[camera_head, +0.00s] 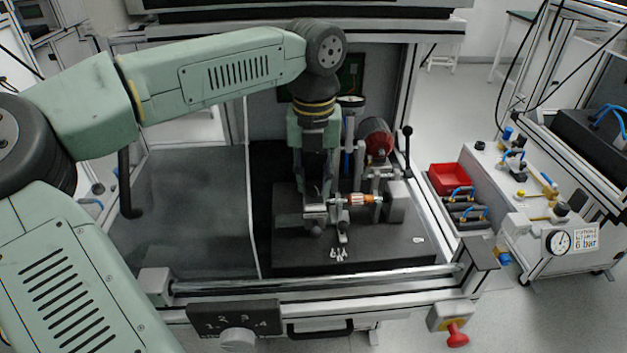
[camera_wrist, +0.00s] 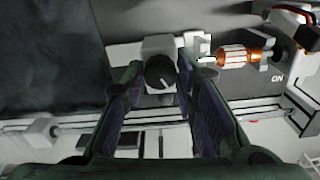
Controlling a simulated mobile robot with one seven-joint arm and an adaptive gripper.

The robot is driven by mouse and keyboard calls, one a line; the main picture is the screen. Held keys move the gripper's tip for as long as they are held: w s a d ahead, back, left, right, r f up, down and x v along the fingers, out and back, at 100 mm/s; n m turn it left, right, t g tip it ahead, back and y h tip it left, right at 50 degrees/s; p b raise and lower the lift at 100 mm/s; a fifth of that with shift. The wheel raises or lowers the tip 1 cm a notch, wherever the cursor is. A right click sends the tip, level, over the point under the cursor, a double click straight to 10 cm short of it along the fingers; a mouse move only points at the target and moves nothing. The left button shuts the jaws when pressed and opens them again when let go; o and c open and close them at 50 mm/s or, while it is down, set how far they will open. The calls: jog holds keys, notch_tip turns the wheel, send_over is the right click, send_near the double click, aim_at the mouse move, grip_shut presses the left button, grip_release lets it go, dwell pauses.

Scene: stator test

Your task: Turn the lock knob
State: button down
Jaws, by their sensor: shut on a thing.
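The lock knob (camera_wrist: 160,72) is a round black knob with a white line on its face, set on a light metal block (camera_wrist: 158,47). In the wrist view it sits between the two fingers of my gripper (camera_wrist: 159,76), which is shut on it. The white line points down to the right. In the head view my gripper (camera_head: 317,196) reaches down to the left end of the test fixture on the black base plate (camera_head: 290,258). There the fingers and arm largely hide the knob.
A copper-wound rotor (camera_head: 357,199) lies just right of my gripper; it also shows in the wrist view (camera_wrist: 235,57). A red-ended cylinder (camera_head: 378,141) and a black-tipped lever (camera_head: 407,135) stand behind it. A metal rail (camera_head: 310,283) crosses in front. A grey surface (camera_head: 190,210) at left is clear.

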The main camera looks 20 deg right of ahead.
jog(key=m, duration=0.3)
jog(key=shift+m+b, duration=0.35)
jog(key=shift+m, duration=0.05)
jog(key=m, duration=0.3)
jog(key=shift+d+m, duration=0.1)
jog(key=shift+m, duration=0.2)
jog(key=m+b, duration=0.1)
jog(key=m, duration=0.5)
jog(key=shift+s, duration=0.1)
jog(key=shift+m, duration=0.3)
jog(key=c, duration=1.3)
grip_release()
